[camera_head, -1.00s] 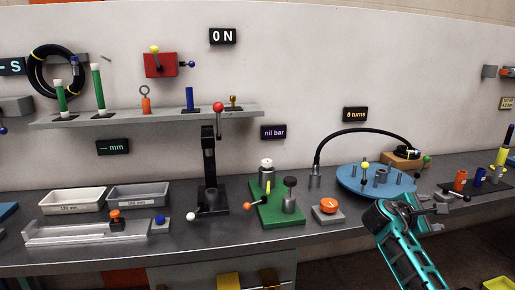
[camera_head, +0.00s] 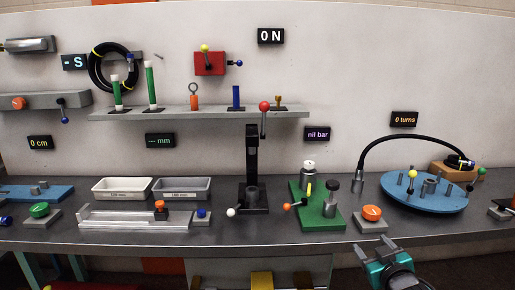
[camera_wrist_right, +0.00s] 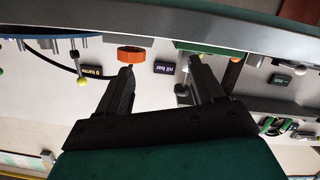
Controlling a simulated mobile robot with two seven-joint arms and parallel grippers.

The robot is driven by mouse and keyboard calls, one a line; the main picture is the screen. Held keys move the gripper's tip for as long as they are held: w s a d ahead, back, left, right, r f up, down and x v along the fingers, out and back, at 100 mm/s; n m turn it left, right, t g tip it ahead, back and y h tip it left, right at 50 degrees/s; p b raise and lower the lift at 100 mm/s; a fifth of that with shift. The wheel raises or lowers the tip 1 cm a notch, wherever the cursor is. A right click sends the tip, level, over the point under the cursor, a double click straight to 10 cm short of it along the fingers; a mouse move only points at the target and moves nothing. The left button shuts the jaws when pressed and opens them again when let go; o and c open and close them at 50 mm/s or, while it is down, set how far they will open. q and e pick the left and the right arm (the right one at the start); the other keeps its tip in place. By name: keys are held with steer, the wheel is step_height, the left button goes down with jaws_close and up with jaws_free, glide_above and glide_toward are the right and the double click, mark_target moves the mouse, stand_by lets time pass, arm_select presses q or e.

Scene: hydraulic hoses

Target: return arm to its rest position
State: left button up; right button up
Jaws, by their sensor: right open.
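My right gripper (camera_head: 374,247) shows at the lower right of the head view, in front of the bench's front edge and below the orange-topped button box. It is open, with nothing between its fingers. In the right wrist view my right gripper (camera_wrist_right: 160,82) has its two dark fingers spread apart, and the scene appears upside down. The orange button (camera_wrist_right: 131,54) shows beyond the fingers there, apart from them. My left gripper is not in the head view.
The dark bench (camera_head: 270,232) runs across the view. The space in front of the bench around my right gripper looks clear.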

steer(key=s+a+f+g, duration=0.1)
steer(key=s+a+f, duration=0.2)
steer(key=s, duration=0.6)
steer(key=s+a+f+g+y, duration=0.1)
steer(key=s+a+f+g, duration=0.1)
steer(key=s+a+f, duration=0.2)
steer(key=s+a+f+m+g+y, duration=0.1)
steer(key=s+a+f, duration=0.3)
steer(key=s+f, duration=0.5)
steer(key=s+g, duration=0.1)
steer(key=s, duration=0.6)
steer(key=shift+s, duration=0.25)
